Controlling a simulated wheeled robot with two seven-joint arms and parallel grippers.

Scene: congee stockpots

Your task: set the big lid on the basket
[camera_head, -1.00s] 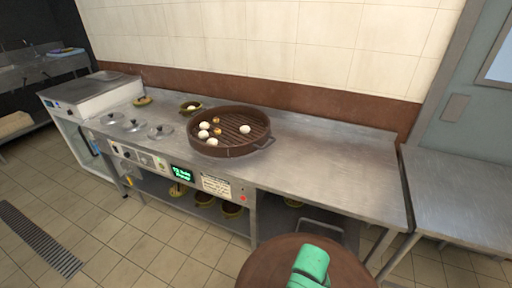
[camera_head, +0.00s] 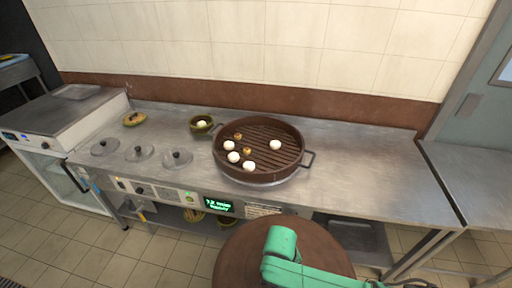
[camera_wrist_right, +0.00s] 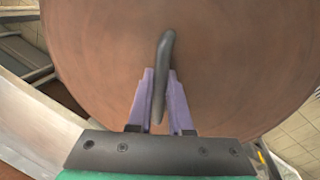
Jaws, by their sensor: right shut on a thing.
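The big lid (camera_head: 235,250) is a round brown disc at the bottom middle of the head view, in front of the counter. My right arm reaches over it, and its jaws are hidden there. In the right wrist view the lid (camera_wrist_right: 235,60) fills most of the picture, and my right gripper (camera_wrist_right: 160,90) is shut on its dark curved handle (camera_wrist_right: 163,65). The basket (camera_head: 262,175) is a round brown steamer with side handles and a slatted floor. It stands uncovered on the counter, holding several white buns and small yellow pieces, beyond and apart from the lid. My left gripper is not visible.
Several small glass lids (camera_head: 140,153) lie on the counter (camera_head: 375,170) left of the basket. The counter right of the basket is clear. A wall (camera_head: 230,45) runs along the back.

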